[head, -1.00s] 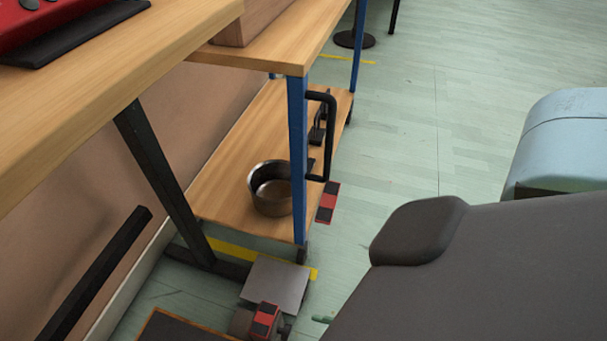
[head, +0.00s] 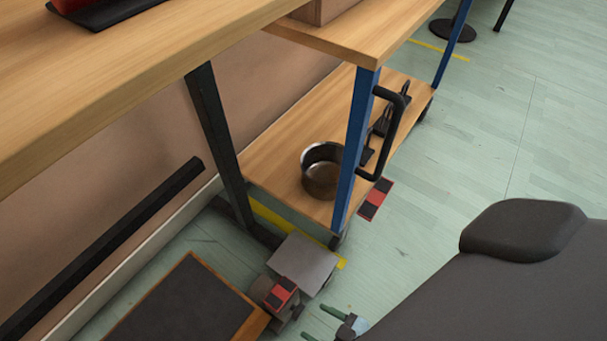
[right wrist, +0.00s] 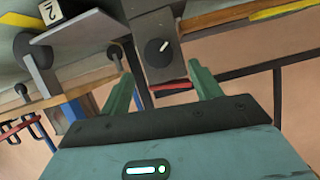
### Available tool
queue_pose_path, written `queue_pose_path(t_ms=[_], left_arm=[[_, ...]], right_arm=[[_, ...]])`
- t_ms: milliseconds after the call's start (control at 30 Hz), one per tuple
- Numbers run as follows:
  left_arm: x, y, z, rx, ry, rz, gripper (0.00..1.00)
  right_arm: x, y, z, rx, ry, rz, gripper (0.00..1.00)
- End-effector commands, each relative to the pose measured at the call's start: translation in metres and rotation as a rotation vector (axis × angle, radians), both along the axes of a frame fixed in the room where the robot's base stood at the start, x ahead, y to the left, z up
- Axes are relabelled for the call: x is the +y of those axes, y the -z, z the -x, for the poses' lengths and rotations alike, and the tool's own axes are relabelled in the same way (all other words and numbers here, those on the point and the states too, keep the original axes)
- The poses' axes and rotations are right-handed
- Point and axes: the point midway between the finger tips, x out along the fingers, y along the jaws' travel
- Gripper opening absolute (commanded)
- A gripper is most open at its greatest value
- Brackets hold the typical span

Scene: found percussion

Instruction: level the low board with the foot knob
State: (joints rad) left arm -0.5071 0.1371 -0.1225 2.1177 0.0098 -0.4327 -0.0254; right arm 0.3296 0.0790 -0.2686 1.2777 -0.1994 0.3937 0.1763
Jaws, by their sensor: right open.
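The low board (head: 185,305), dark with a wooden edge, lies near the floor at the bottom of the head view. Its near end is cut off by the frame. By its right corner is a grey foot block with a red and black patch (head: 280,294). In the right wrist view a round black knob (right wrist: 158,52) with a white mark sits on a grey block. My right gripper (head: 321,324) is open and low, just right of the foot block. In the right wrist view its green fingers (right wrist: 160,76) point toward the block, apart, with nothing between the tips that I can tell. My left gripper is not in view.
A grey plate (head: 304,262) is beside the foot block. A blue-posted trolley (head: 357,150) with a black handle carries a metal pot (head: 322,175) on its lower shelf. A wooden table (head: 140,75) overhangs at left. Green floor (head: 490,120) is open at right.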

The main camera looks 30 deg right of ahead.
Motion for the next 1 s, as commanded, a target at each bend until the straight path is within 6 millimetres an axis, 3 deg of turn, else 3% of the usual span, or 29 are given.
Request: queue_pose_path(t_ms=[300,733,1000], left_arm=[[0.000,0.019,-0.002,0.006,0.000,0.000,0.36],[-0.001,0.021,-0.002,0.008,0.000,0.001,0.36],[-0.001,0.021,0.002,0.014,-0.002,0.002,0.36]], right_arm=[[0.016,0.019,-0.039,-0.001,0.000,0.001,0.63],[0.019,0.021,-0.047,-0.001,-0.001,0.002,0.63],[0.019,0.021,-0.047,-0.001,-0.001,0.002,0.29]])
